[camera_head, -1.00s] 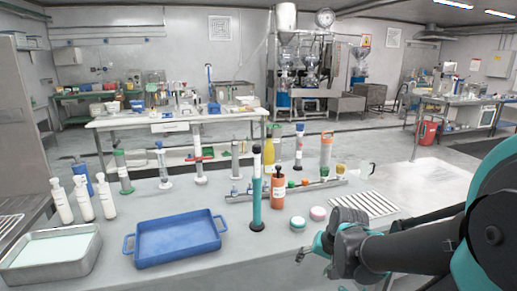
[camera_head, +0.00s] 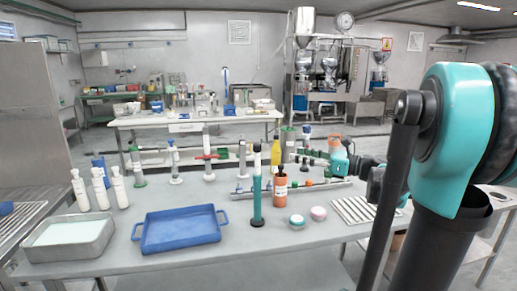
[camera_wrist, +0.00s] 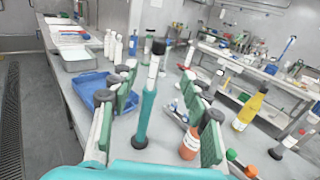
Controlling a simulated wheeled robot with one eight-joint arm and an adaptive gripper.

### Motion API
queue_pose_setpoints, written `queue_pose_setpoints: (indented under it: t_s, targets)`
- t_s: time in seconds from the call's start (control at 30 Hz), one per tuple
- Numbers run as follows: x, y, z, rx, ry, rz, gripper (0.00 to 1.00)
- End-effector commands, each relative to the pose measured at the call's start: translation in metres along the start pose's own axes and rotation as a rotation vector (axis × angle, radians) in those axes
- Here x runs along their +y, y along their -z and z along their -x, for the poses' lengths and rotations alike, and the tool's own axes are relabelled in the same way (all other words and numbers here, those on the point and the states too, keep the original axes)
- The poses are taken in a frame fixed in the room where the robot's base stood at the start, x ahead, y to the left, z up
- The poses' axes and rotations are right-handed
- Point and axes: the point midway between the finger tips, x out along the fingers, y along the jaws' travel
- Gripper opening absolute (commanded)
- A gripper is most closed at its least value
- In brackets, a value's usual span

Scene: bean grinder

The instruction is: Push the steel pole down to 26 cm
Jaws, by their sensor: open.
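A grey, steel-looking pole (camera_head: 242,158) stands upright at the back of the near table. I cannot read a scale on it, and I cannot pick it out surely in the wrist view. A teal pole (camera_head: 257,200) with a pale upper part and black top stands upright nearer the front. It also shows in the wrist view (camera_wrist: 146,115), between the finger outlines but beyond them.
An orange bottle (camera_head: 280,187) stands right of the teal pole. A yellow bottle (camera_head: 276,155) and other upright stands line the back. A blue tray (camera_head: 180,229) and a steel pan (camera_head: 68,238) fill the front left. Two small round jars (camera_head: 297,221) sit at the front.

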Motion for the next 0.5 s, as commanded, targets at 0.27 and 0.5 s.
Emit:
queue_pose_setpoints:
  t_s: [0.27,0.5]
  targets:
    - [0.002,0.001,-0.043,0.002,-0.005,0.003,0.47]
    - [0.002,0.001,-0.086,0.003,-0.005,0.004,0.47]
